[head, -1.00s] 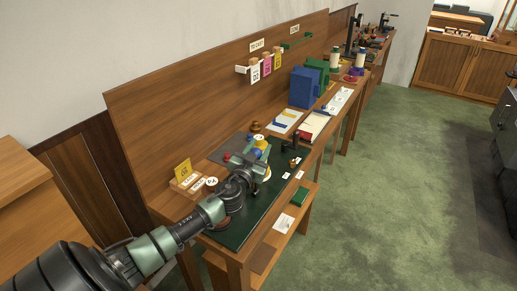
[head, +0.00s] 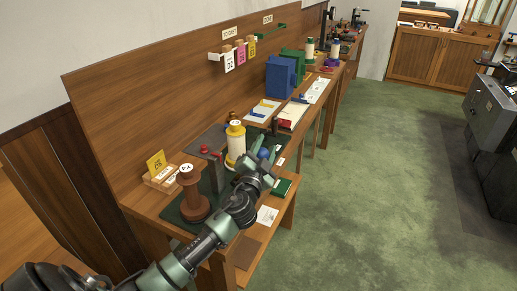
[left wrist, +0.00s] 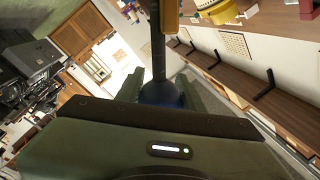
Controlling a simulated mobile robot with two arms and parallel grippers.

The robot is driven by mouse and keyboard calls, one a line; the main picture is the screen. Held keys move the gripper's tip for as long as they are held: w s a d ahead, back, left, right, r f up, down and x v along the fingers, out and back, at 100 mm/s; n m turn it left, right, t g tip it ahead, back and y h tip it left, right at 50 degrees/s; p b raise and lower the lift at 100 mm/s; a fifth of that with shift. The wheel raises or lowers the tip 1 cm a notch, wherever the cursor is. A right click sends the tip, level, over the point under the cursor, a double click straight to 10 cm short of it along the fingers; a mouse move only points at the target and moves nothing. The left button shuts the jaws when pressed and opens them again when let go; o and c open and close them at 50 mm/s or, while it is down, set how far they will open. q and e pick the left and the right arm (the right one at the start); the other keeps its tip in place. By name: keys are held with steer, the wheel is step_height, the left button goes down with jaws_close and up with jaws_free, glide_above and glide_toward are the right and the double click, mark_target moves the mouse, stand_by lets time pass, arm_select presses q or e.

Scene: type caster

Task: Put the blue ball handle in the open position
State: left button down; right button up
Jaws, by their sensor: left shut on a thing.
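The blue ball handle (head: 263,154) is a round blue knob on a dark rod, at the front edge of a bench machine. My left gripper (head: 265,160) is shut on it. In the left wrist view the blue ball (left wrist: 162,94) sits between the two fingers, and its dark rod (left wrist: 158,45) runs up and away from them. The gripper hides part of the ball and the machine's lower front in the head view. My right gripper is not in view.
A yellow-and-white spool (head: 236,145), a brown spool (head: 192,195) and a grey block with red knobs (head: 212,158) stand close behind and left of my gripper. A blue case (head: 280,77) stands farther back. Green floor to the right is open.

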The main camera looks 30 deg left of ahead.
arm_select(q)
steer(key=shift+d+f+m, duration=0.15)
steer(key=shift+d+m, duration=0.1)
steer(key=shift+m, duration=0.05)
steer(key=c, duration=0.9)
jaws_free()
